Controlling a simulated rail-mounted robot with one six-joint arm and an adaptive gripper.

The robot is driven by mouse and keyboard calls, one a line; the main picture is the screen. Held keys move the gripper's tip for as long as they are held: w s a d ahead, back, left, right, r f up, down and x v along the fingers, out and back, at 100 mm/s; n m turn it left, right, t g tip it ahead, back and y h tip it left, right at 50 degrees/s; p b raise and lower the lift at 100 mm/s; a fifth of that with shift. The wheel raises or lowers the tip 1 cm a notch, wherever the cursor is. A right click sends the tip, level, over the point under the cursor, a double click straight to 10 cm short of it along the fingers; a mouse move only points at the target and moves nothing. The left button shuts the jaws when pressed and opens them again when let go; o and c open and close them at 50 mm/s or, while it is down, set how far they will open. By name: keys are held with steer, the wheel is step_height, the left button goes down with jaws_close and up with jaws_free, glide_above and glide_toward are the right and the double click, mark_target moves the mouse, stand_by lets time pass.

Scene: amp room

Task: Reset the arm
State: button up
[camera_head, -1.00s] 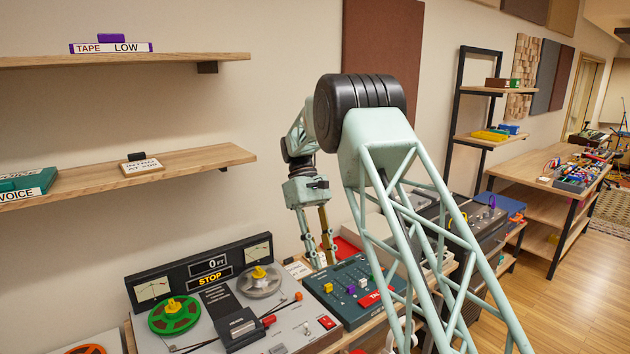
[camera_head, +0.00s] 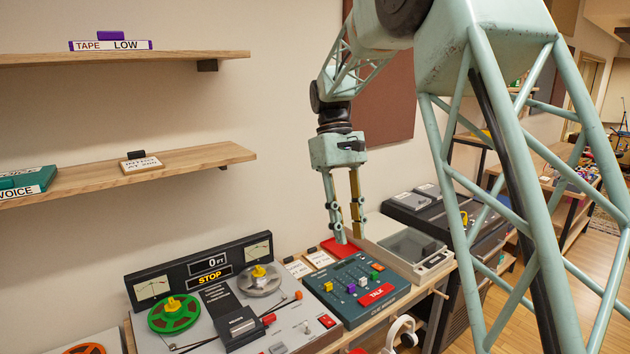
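My gripper (camera_head: 349,238) hangs pointing down from my pale green arm, in front of the wall and above the back edge of the talk console (camera_head: 357,291). Its two fingers are apart and nothing shows between them. The fingertips look clear of the console. The console carries small coloured knobs and a red TALK button (camera_head: 376,295).
A tape machine (camera_head: 250,325) with a green reel reads STOP at 0 FT. A red tray (camera_head: 338,246), small cards (camera_head: 319,259) and a grey-lidded device (camera_head: 408,245) lie near the console. Headphones (camera_head: 398,334) hang at the front. Shelves (camera_head: 190,163) line the left wall.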

steer(key=s+d+r+m+t, duration=0.1)
steer(key=s+d+r, duration=0.25)
steer(key=s, duration=0.35)
steer(key=s+d+r+m+t+y+b, duration=0.1)
steer(key=s+d+r+t, duration=0.1)
steer(key=s+r, duration=0.35)
steer(key=s+d+r+m+t, duration=0.1)
steer(key=s+d+r, duration=0.15)
steer(key=s, duration=0.65)
steer(key=s+d+f+m+t, duration=0.1)
steer(key=s+d+f+t, duration=0.1)
steer(key=s, duration=0.9)
steer(key=s+d+f+m+t+b, duration=0.1)
steer(key=s+f, duration=0.3)
steer(key=s, duration=0.8)
steer(key=shift+s+d+f+m+t+y, duration=0.15)
steer(key=shift+d+f+m+t+y, duration=0.2)
steer(key=shift+d+m+t, duration=0.35)
